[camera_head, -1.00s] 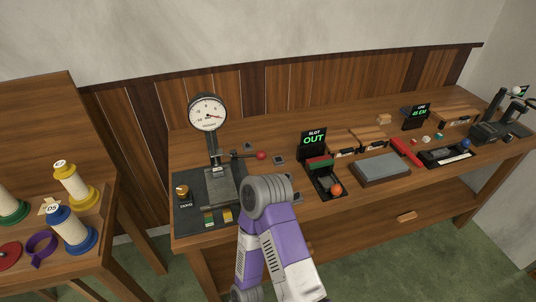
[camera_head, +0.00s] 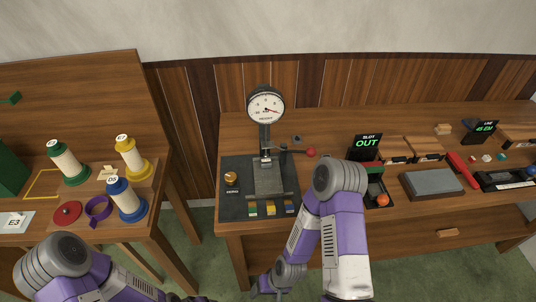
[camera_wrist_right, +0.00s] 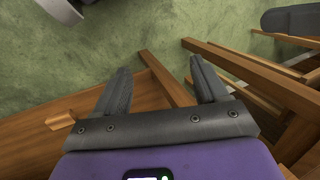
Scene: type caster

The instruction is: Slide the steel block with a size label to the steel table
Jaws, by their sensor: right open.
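The steel table (camera_head: 269,181) is the grey plate under a dial gauge (camera_head: 266,105), on a dark mat (camera_head: 232,201) on the long wooden bench. No steel block with a readable size label can be made out. Small pieces with green, yellow (camera_head: 270,209) and blue faces lie along the mat's front edge. My right gripper (camera_head: 264,290) is low in front of the bench, below its top; in the right wrist view (camera_wrist_right: 158,75) its fingers are apart with nothing between them. My left arm shows at bottom left, but its gripper cannot be made out.
A side table at left holds thread spools (camera_head: 127,200), a purple ring (camera_head: 98,208) and a red disc (camera_head: 67,213). Right of the gauge are a slot display (camera_head: 365,147), a grey slab (camera_head: 432,183) and a red bar (camera_head: 462,170). A gap separates the tables.

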